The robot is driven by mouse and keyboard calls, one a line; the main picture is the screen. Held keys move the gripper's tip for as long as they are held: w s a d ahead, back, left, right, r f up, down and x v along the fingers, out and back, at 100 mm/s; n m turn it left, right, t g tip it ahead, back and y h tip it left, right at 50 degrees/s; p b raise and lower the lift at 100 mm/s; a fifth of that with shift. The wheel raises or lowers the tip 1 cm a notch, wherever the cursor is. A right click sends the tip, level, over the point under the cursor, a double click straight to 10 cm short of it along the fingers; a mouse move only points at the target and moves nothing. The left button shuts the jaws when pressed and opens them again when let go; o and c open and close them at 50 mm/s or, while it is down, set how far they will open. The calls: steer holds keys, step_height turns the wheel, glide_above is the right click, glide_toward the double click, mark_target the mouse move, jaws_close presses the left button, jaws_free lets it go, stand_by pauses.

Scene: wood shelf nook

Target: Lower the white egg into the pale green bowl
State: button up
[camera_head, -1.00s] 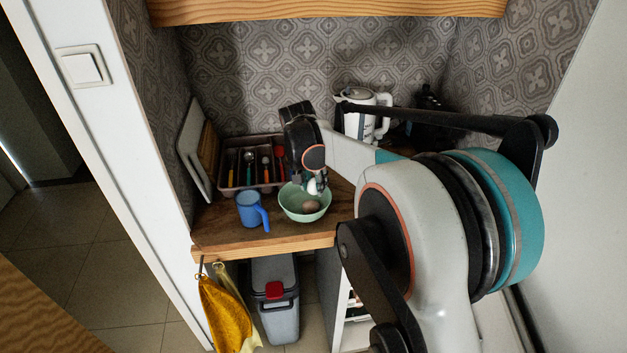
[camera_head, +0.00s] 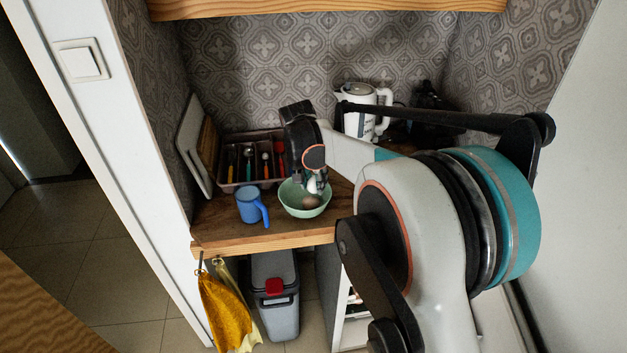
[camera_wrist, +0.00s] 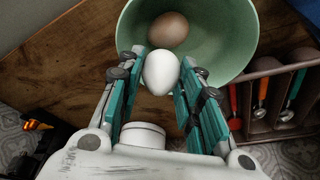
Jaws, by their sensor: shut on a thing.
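The white egg (camera_wrist: 161,72) is between the teal finger pads of my gripper (camera_wrist: 158,85), which is shut on it. In the wrist view the egg shows over the near rim of the pale green bowl (camera_wrist: 232,38). In the head view the bowl (camera_head: 291,206) stands on the wooden counter, and my gripper (camera_head: 315,187) points down into it, with the egg (camera_head: 312,186) at about rim height. A brown egg (camera_wrist: 168,29) lies inside the bowl and also shows in the head view (camera_head: 310,202). The contact between the white egg and the bowl cannot be made out.
A blue mug (camera_head: 248,206) stands left of the bowl. A cutlery tray (camera_head: 228,187) with several utensils is behind it. A white kettle (camera_head: 352,124) stands at the back right. The wooden counter (camera_head: 222,232) is bare along its front edge.

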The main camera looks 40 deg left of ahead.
steer(key=shift+f+b, duration=0.35)
steer(key=shift+f, duration=0.3)
stand_by(0.4)
steer(key=o, duration=1.1)
steer(key=v, duration=1.2)
steer(key=shift+s, duration=0.1)
